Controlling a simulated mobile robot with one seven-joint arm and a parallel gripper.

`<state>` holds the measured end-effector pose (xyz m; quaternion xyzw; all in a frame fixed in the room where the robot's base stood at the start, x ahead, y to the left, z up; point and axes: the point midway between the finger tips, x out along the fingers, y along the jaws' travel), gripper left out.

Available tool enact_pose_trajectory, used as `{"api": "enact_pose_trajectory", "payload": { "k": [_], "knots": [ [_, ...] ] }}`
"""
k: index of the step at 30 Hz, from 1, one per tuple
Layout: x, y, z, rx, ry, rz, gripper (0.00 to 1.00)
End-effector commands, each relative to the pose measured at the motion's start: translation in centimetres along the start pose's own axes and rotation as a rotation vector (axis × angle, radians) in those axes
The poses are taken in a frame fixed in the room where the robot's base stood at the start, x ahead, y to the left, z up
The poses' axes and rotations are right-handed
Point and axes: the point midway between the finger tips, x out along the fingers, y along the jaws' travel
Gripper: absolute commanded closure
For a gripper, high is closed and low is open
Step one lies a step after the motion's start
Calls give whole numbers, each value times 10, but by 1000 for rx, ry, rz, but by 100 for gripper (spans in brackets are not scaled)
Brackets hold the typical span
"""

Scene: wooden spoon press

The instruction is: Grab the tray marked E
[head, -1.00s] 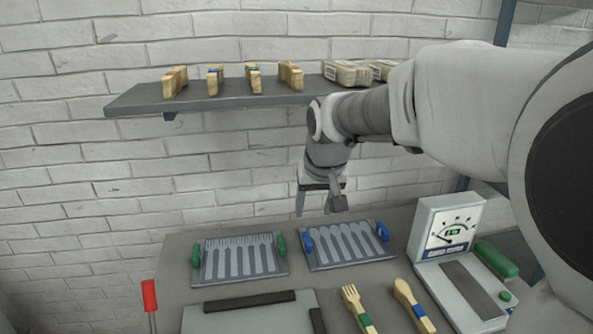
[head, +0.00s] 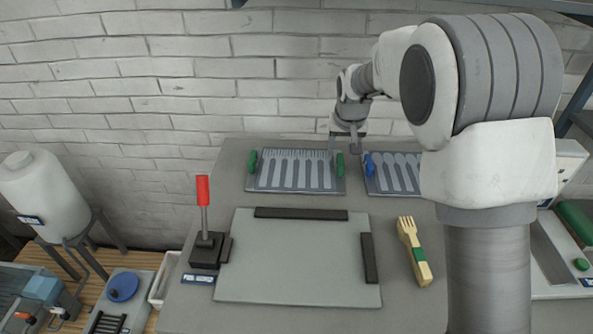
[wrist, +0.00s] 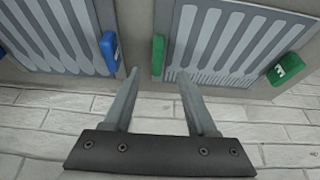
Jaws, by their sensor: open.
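The green-handled tray (head: 262,184) lies on the grey table near its back edge in the head view, with fork-shaped slots. In the wrist view this tray (wrist: 205,52) has a white letter, which looks like an E, on its far green handle (wrist: 283,70). Its other green handle (wrist: 158,55) lies just ahead of my fingertips, between their lines. My gripper (wrist: 158,75) is open and empty, and I see no contact. In the head view my gripper (head: 346,147) is by the tray's right green handle (head: 340,165).
A blue-handled tray (head: 372,184) is close on the right, partly hidden by my arm; its blue handle (wrist: 109,50) is close to one finger. A press plate (head: 295,270), red lever (head: 203,190) and wooden fork (head: 414,250) are nearer. A brick wall (head: 150,100) stands behind.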

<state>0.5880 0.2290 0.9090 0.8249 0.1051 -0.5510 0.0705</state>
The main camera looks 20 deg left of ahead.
Motion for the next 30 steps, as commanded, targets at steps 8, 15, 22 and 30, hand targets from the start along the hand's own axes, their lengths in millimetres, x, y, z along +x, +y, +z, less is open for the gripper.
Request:
{"api": "enact_pose_trajectory", "payload": {
  "k": [8, 15, 22, 30],
  "knots": [
    [19, 1, 1, 0, -1, 0, 43],
    [52, 4, 2, 1, -3, 1, 43],
    [66, 4, 0, 0, 0, 0, 43],
    [65, 4, 0, 0, 0, 0, 70]
  ]
}}
